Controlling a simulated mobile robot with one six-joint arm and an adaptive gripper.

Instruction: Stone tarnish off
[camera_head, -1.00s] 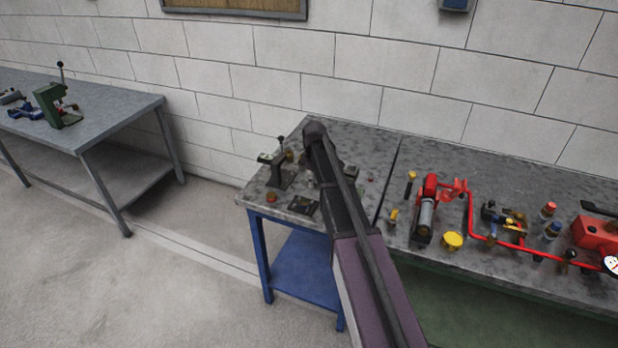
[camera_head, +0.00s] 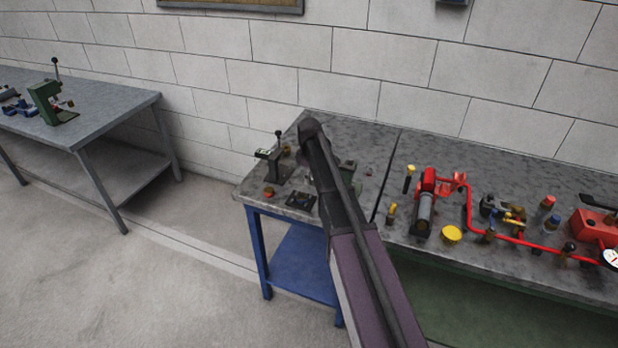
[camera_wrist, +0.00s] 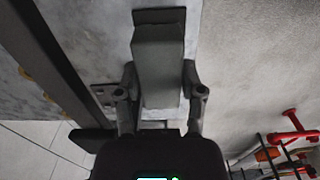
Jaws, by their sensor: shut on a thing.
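In the wrist view, my gripper (camera_wrist: 160,92) is shut on a plain grey oblong block (camera_wrist: 158,58), with one finger on each side of it. The block looks like a stone, but its material is not certain. Its far end lies close to a grey bar (camera_wrist: 159,15); I cannot tell whether they touch. In the head view my arm reaches over the small blue-legged bench (camera_head: 372,140) and hides my gripper and the block. No tarnished patch can be made out.
A small dark stand with a lever (camera_head: 274,168), a dark plate (camera_head: 300,200) and a red-topped piece (camera_head: 269,192) stand left of my arm. A greenish thing (camera_head: 348,172) shows just right of it. Red pump parts (camera_head: 428,205) and a yellow cap (camera_head: 451,235) crowd the right bench.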

